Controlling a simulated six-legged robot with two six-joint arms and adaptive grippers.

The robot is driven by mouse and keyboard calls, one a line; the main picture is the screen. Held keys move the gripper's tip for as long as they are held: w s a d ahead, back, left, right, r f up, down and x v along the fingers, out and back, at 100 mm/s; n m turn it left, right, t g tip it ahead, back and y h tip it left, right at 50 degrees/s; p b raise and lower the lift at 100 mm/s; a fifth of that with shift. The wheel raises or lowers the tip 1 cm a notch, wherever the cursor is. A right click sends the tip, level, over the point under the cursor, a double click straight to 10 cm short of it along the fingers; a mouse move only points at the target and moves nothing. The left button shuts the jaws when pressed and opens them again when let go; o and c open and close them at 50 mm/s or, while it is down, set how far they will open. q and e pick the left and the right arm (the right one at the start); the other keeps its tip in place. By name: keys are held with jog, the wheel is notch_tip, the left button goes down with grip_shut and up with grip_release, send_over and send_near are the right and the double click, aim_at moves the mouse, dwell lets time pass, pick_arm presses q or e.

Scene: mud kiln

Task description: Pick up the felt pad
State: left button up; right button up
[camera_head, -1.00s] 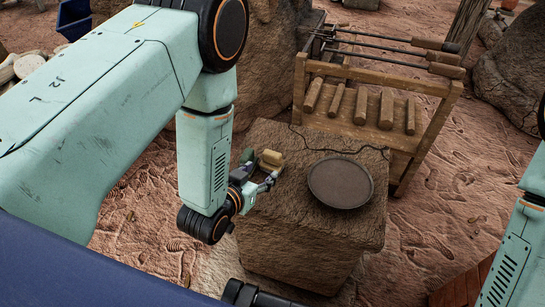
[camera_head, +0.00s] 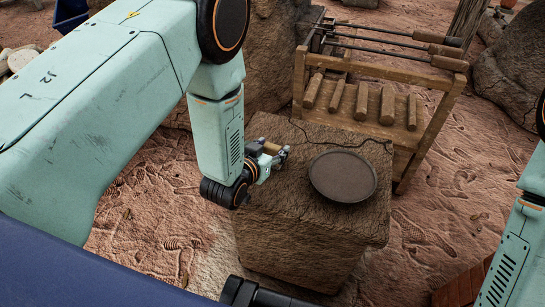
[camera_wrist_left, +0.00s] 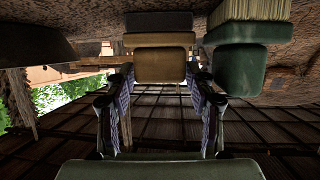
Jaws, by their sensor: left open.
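A tan block with a dark layer, which looks like the felt pad (camera_head: 271,146), sits on the far left part of the rough block-shaped stand (camera_head: 310,240). In the left wrist view the felt pad (camera_wrist_left: 160,62) lies between and just ahead of the two fingertips. My left gripper (camera_head: 268,155) is open at the pad, and its fingers also show in the left wrist view (camera_wrist_left: 160,84). I cannot tell whether either finger touches the pad. The arm and gripper hide part of the pad in the head view. My right gripper is out of view.
A green brush-like thing with pale bristles (camera_wrist_left: 238,62) is close beside the pad in the wrist view. A dark round plate (camera_head: 343,177) lies on the stand, right of the gripper. A wooden rack (camera_head: 440,105) with rods and wooden pieces stands behind.

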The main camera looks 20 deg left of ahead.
aim_at(271, 148)
pick_arm(q)
jog(key=c, duration=0.9)
notch_tip(271, 148, up, 10)
jog(key=p, duration=0.4)
